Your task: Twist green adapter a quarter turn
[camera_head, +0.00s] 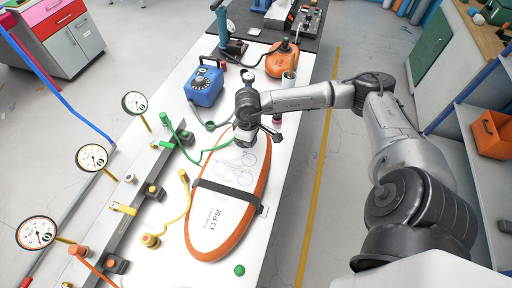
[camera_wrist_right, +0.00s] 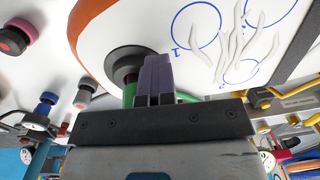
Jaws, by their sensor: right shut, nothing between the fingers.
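An orange-edged white inflatable board (camera_head: 225,218) marked "13 PSI" lies on the long white table. In the right wrist view, a green adapter (camera_wrist_right: 130,93) shows at the black round valve (camera_wrist_right: 125,60) of the board, partly hidden by my fingers. My right gripper (camera_head: 247,140) is over the far end of the board in the head view, and the adapter cannot be made out there. In the right wrist view, the fingers of my right gripper (camera_wrist_right: 157,75) are shut together, close beside the adapter, with nothing between them. I cannot tell whether they touch it. My left gripper is not in view.
A green hose (camera_head: 177,133) and a yellow hose (camera_head: 187,205) run from a rail with several gauges left of the board. A blue pump box (camera_head: 204,86) and an orange unit (camera_head: 281,60) stand beyond it. A green cap (camera_head: 239,270) lies near the board's near end.

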